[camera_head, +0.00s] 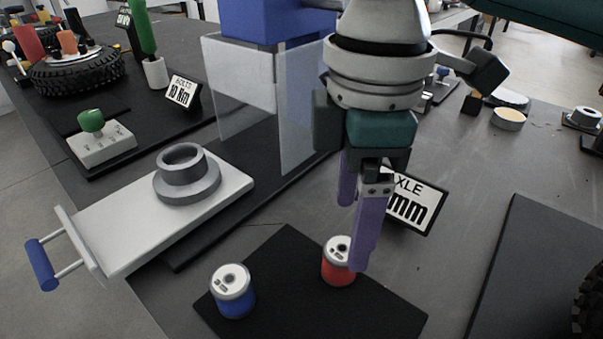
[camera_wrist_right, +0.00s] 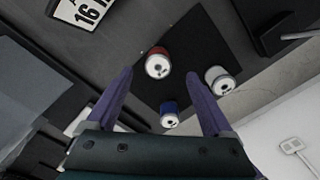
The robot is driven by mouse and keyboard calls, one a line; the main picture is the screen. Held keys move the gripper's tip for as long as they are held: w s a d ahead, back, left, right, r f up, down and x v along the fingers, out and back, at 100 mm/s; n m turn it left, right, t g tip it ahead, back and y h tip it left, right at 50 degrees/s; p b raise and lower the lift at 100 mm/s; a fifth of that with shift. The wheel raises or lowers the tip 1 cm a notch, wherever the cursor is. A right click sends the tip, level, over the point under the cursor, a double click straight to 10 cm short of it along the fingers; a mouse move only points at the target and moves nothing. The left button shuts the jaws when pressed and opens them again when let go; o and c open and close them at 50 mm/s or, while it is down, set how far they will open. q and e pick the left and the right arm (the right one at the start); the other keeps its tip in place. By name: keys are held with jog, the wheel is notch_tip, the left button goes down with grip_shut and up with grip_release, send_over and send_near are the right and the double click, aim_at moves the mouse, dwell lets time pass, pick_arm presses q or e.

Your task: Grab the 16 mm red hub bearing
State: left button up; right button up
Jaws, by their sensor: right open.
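The red hub bearing (camera_head: 339,262), a short cylinder with a pale top, stands upright on a black mat (camera_head: 290,245). My right gripper (camera_head: 355,235) is open with purple fingers pointing down. One finger overlaps the bearing's right edge in the head view; contact cannot be told. In the right wrist view the red bearing (camera_wrist_right: 158,65) shows between the fingertips of the gripper (camera_wrist_right: 160,73), with nothing held. A blue bearing (camera_head: 233,291) stands to its left; it also shows in the wrist view (camera_wrist_right: 170,115). My left gripper is not in view.
A pale bearing (camera_wrist_right: 220,81) stands on the mat in the wrist view. An axle sign (camera_head: 412,203) stands behind the gripper; its number, 16, reads in the wrist view (camera_wrist_right: 88,10). A metal plate (camera_head: 125,235) with a grey hub lies left; a clear panel (camera_head: 297,120) stands behind.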

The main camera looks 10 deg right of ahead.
aim_at(342, 249)
jog(key=f, duration=0.2)
jog(key=f+b, duration=0.1)
jog(key=f, duration=0.2)
jog(key=shift+w+a, duration=0.15)
jog(key=shift+a, duration=0.05)
grip_shut()
dwell(0.4)
